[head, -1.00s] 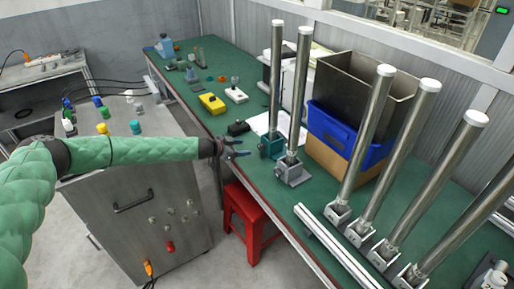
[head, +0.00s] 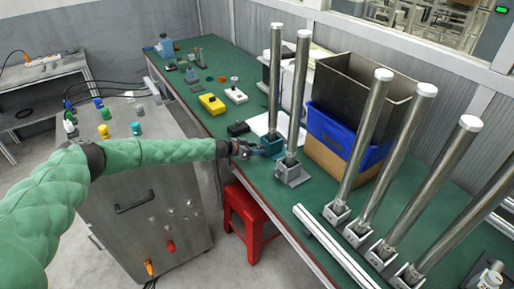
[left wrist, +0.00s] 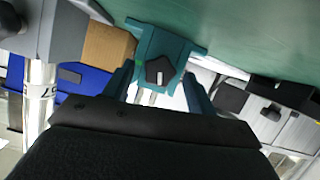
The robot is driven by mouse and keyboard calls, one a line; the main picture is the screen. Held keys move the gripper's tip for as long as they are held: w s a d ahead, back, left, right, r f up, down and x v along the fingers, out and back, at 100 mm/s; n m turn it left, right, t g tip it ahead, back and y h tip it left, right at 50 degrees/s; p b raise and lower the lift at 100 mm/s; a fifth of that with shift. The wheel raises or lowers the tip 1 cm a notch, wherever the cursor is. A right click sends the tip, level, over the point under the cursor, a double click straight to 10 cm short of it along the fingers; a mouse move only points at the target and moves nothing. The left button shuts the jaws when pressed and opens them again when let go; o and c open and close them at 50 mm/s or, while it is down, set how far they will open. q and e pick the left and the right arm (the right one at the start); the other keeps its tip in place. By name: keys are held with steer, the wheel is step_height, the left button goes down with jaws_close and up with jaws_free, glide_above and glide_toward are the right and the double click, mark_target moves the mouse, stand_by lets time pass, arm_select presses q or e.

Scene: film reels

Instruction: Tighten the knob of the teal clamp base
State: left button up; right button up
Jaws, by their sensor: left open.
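The teal clamp base (head: 273,144) stands on the green bench and holds an upright silver post (head: 276,80). In the left wrist view the teal base (left wrist: 178,42) shows its dark knob (left wrist: 160,70) facing the camera. My left gripper (head: 258,151) is at the near left side of the base and partly covers it in the head view. In the wrist view the fingers of the left gripper (left wrist: 158,80) are open, one on each side of the knob. I cannot tell whether they touch it. My right gripper is not in view.
A grey clamp base (head: 291,174) with a post stands just right of the teal one. A blue bin (head: 335,136) is behind them. Several more posts stand to the right. A red stool (head: 246,212) is below the bench edge.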

arm_select(q)
steer(key=shift+w+d+f, duration=0.2)
steer(key=shift+w+d, duration=0.05)
steer(key=shift+d, duration=0.2)
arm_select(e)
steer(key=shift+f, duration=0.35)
arm_select(q)
steer(key=shift+c, duration=0.3)
steer(key=c, duration=0.9)
steer(key=shift+c, duration=0.2)
